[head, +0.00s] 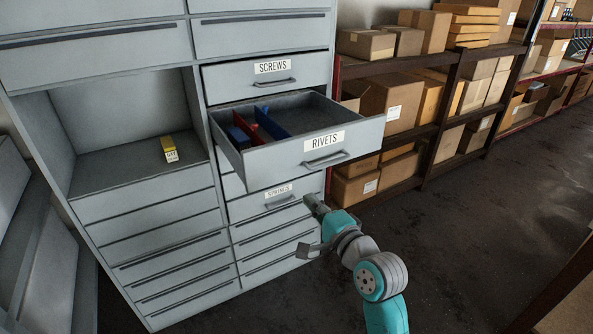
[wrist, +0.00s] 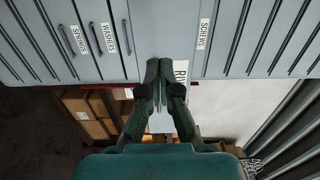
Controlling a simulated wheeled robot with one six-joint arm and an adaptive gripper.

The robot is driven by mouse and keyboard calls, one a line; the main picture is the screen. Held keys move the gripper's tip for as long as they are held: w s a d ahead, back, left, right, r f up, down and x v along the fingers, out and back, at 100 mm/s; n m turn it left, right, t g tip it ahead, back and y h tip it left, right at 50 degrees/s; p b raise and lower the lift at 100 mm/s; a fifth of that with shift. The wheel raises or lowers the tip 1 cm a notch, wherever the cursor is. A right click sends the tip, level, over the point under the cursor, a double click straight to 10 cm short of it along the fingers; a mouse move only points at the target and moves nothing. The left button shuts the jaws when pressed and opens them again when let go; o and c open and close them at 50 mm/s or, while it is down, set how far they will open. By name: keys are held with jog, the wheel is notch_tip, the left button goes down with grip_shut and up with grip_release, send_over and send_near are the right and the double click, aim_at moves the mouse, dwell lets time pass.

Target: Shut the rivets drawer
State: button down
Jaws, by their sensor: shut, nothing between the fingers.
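The rivets drawer (head: 365,139) is pulled well out of the grey cabinet. Its front carries a RIVETS label (head: 323,142) and a bar handle (head: 326,159). Inside lie blue and red bins at the left, and the rest of the inside looks empty. My gripper (head: 310,201) shows below the drawer front in the head view. In the wrist view my gripper (wrist: 160,66) is shut and empty, with its fingers overlapping the drawer front and partly covering the RIVETS label (wrist: 181,72). I cannot tell whether they touch it.
The screws drawer (head: 307,72) above and the springs drawer (head: 236,208) below are shut. A washers label (wrist: 109,38) shows in the wrist view. A yellow box (head: 169,149) sits in the open cabinet bay. Shelves with cardboard boxes (head: 390,100) stand at the right. Dark floor (head: 470,230) is clear.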

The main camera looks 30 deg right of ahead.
aim_at(280, 167)
jog(key=w, duration=1.4)
jog(key=shift+a, duration=0.15)
jog(key=shift+w, duration=0.1)
